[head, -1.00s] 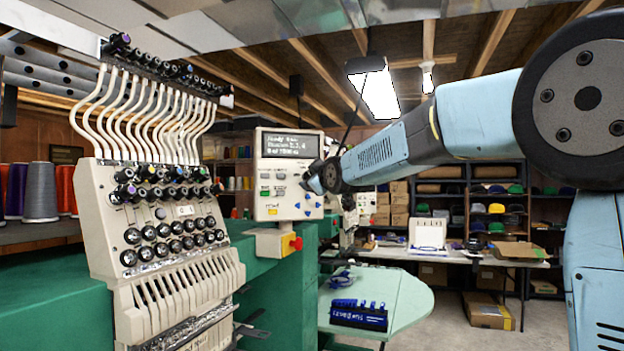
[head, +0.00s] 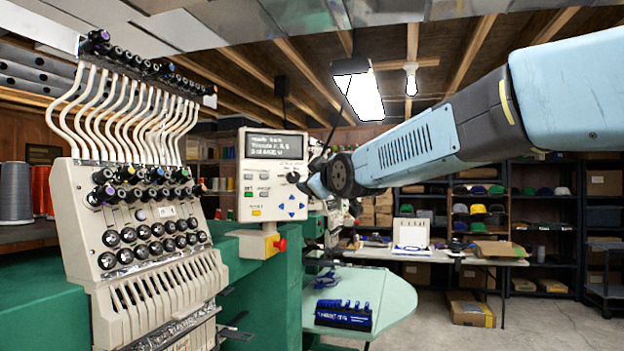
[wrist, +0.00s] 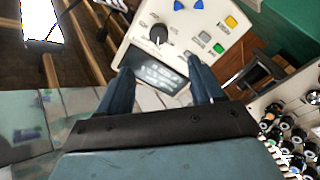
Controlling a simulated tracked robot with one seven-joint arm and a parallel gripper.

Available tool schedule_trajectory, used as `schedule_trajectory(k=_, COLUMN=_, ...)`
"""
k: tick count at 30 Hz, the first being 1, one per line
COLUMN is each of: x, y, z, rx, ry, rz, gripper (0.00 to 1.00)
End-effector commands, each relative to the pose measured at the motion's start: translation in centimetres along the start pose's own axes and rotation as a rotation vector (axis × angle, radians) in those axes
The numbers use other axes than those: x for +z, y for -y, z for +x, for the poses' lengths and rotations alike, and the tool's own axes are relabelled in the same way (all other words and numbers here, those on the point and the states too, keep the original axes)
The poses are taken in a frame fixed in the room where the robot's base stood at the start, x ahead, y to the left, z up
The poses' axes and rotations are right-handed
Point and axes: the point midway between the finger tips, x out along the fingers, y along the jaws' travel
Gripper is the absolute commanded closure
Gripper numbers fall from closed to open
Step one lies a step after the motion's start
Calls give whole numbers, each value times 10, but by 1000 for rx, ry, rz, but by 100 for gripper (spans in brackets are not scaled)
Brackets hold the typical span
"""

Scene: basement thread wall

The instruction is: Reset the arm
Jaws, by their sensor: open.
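My gripper shows in the wrist view (wrist: 160,90) with its two dark blue fingers spread apart and nothing between them. Beyond the fingers is the beige control panel (wrist: 185,35) of the embroidery machine, upside down in that view, with its lit screen partly behind the fingers. In the head view my light blue arm comes in from the right and reaches toward the control panel (head: 272,180). The arm's far end is beside the panel's right edge.
The embroidery head (head: 135,220) with white thread tubes and several black knobs stands at the left. A pale green table (head: 385,290) holds a blue tool rack (head: 343,314). A red stop button (head: 281,244) sits under the panel. Open floor lies at the right.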

Motion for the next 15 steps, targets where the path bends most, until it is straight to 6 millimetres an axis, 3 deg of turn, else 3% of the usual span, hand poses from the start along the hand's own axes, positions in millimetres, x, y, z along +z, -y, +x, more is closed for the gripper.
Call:
schedule_trajectory(k=11, x=2, y=0, z=-1, rx=-2, ry=6, rz=4, gripper=34)
schedule_trajectory(k=15, x=24, y=1, z=-22, rx=-30, ry=75, rz=55, gripper=34)
